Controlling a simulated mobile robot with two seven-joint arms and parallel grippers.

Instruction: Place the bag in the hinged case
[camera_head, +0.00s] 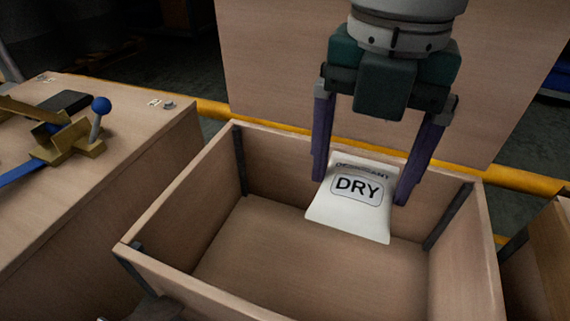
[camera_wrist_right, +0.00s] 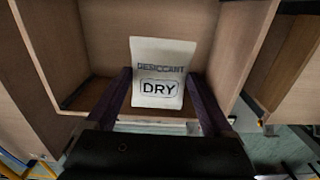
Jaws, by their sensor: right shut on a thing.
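The bag (camera_head: 352,205) is a white desiccant pouch printed "DRY". My right gripper (camera_head: 360,190) is shut on the bag, with one purple finger at each side of it. The bag hangs tilted, its lower part inside the opening of the hinged case (camera_head: 255,265), near the back wall. The case is an open wooden box, its lid (camera_head: 290,65) standing up behind. In the right wrist view the bag (camera_wrist_right: 160,73) shows between the fingers (camera_wrist_right: 160,92), over the case interior. I cannot tell whether it touches the floor of the case. My left gripper is not seen.
A wooden box (camera_head: 60,225) at left carries a metal fixture with a blue-knobbed lever (camera_head: 100,106). Another wooden box edge (camera_head: 553,245) stands close at right. A yellow bar or line (camera_head: 205,108) runs behind the case. The case floor in view is bare.

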